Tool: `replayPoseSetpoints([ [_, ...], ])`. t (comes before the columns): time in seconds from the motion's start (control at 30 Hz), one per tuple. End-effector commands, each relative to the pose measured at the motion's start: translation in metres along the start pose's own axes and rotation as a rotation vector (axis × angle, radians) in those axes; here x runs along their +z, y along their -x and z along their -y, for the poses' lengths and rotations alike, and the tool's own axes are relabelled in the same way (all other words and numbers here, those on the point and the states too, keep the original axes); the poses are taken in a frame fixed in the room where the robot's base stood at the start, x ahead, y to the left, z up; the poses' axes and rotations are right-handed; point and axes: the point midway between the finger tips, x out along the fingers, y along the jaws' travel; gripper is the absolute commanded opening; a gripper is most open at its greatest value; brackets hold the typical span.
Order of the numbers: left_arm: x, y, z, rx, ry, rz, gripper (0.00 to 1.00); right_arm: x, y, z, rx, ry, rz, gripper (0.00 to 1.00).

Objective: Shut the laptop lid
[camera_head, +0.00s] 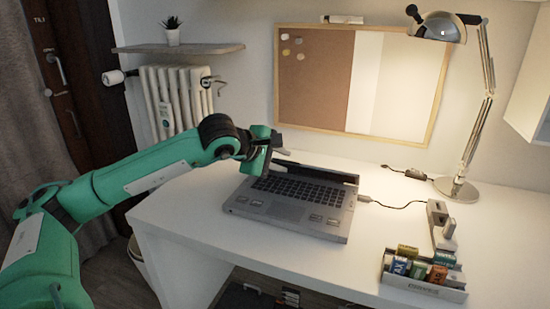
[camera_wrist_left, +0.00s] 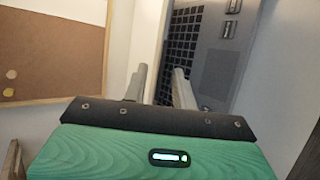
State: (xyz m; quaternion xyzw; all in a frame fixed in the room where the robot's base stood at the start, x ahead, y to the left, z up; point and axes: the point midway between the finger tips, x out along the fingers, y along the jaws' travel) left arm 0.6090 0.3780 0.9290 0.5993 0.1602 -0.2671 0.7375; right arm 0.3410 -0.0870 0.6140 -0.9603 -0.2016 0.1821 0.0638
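The grey laptop (camera_head: 285,210) lies on the white desk, its black keyboard facing up. Its lid (camera_head: 335,175) shows as a thin dark strip along the keyboard's back edge, so the laptop is open; the lid's exact angle is hard to tell. My left gripper (camera_head: 282,156) is above the back left corner of the laptop, near the lid's left end. In the left wrist view its two fingers (camera_wrist_left: 160,85) stand apart with nothing between them, and the keyboard (camera_wrist_left: 183,45) shows beyond them. I cannot tell whether a finger touches the lid. My right gripper is out of view.
A desk lamp (camera_head: 462,188) stands at the back right. A cable runs from the laptop's right side towards a small grey stand (camera_head: 440,222). A tray (camera_head: 425,292) of small batteries or cans sits at the front right. A corkboard (camera_head: 315,80) hangs behind; the desk left of the laptop is clear.

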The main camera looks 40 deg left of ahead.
Motion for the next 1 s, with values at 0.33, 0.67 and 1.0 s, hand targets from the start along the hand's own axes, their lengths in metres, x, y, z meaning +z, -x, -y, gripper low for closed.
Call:
replayPoseSetpoints([
  [0.33, -0.002, 0.042, 0.000, 0.001, -0.003, -0.005, 0.27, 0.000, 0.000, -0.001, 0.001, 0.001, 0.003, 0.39],
  [0.67, -0.002, 0.092, 0.001, 0.001, -0.002, -0.005, 0.27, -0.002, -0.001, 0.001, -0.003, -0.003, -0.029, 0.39],
  [1.0, -0.001, 0.128, 0.000, 0.000, -0.002, -0.004, 0.27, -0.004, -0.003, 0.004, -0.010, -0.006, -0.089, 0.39],
])
